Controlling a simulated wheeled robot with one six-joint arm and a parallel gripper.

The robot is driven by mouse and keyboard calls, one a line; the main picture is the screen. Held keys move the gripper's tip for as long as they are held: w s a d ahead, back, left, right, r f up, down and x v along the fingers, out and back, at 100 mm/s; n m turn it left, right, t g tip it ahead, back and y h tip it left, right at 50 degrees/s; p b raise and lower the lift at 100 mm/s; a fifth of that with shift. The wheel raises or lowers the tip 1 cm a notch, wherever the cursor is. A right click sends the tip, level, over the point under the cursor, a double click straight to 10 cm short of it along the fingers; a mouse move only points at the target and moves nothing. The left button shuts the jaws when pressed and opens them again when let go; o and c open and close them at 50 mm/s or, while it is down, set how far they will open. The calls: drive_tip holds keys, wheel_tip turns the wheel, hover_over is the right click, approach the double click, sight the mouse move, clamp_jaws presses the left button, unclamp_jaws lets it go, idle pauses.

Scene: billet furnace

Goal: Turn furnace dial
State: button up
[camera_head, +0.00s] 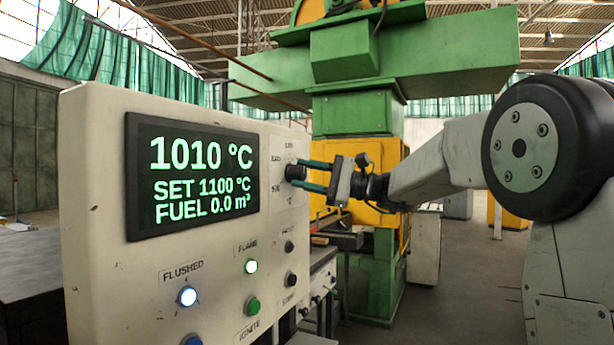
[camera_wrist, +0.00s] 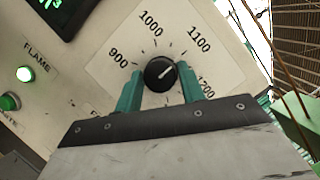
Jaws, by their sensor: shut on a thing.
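The furnace dial (camera_wrist: 160,74) is a round black knob with a white pointer line, set on a pale plate marked 900, 1000, 1100 and 1200. In the wrist view its pointer aims up and right, toward the 1100 mark. In the head view the dial (camera_head: 296,171) sits on the panel's right part. My gripper (camera_wrist: 160,90) has its two green fingers on either side of the knob, shut on it. In the head view my gripper (camera_head: 308,178) reaches the dial from the right. The display (camera_head: 192,176) reads 1010 °C, SET 1100 °C, FUEL 0.0 m³.
The cream control panel (camera_head: 100,270) has a lit FLUSHED lamp (camera_head: 187,297), a lit FLAME lamp (camera_head: 251,267), a green IGNITE button (camera_head: 253,306) and black buttons below the dial. A green and yellow machine (camera_head: 360,110) stands behind. Open floor shows at the right.

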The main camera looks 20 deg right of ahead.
drive_tip(key=o, duration=1)
drive_tip(key=v, duration=0.7)
drive_tip(key=shift+s+d, duration=0.15)
drive_tip(key=shift+d, duration=0.25)
drive_tip(key=shift+f, duration=0.1)
